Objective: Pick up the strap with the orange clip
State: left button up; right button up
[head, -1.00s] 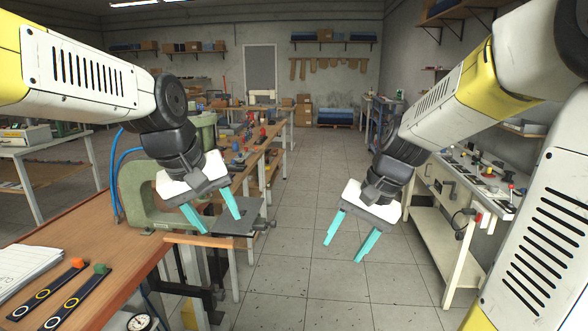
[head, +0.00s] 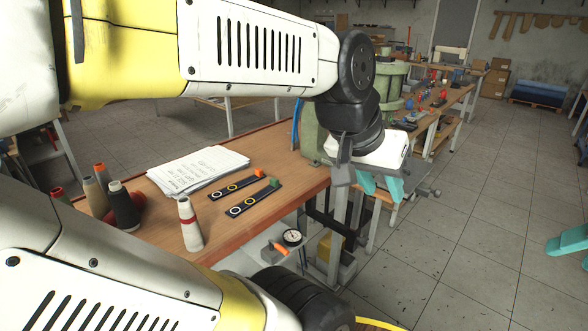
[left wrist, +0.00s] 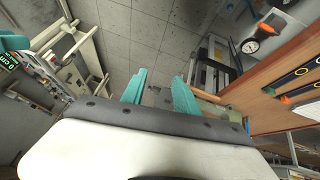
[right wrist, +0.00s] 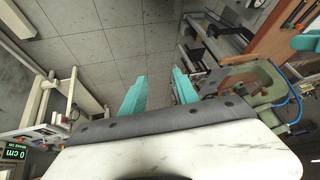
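The strap with the orange clip (head: 232,187) is a dark flat strip with rings, lying flat on the wooden bench. Its clip end points toward the bench's right edge. It also shows at the right of the left wrist view (left wrist: 298,77). A similar strap with a green clip (head: 250,200) lies beside it, nearer me. My left gripper (head: 380,188) is open and empty, beyond the bench's right edge and apart from both straps. My right gripper (right wrist: 158,92) is open and empty over the floor; only its teal fingers show at the head view's right edge.
Written papers (head: 197,170) lie behind the straps. A thread cone with a red band (head: 190,226) stands to their left, with several more cones farther left. A dial gauge (head: 292,237) sits below the bench edge. A green machine (head: 312,135) stands behind my left gripper.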

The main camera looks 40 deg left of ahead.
aim_at(258, 175)
jog(key=j+u, duration=0.1)
jog(key=u, duration=1.65)
jog(key=i+l+u, duration=0.2)
jog(key=l+u, duration=0.15)
jog(key=i+l+u, duration=0.1)
jog(key=l+u, duration=0.3)
jog(key=i+l+u, duration=0.1)
jog(key=l+u, duration=0.6)
jog(key=l, duration=0.1)
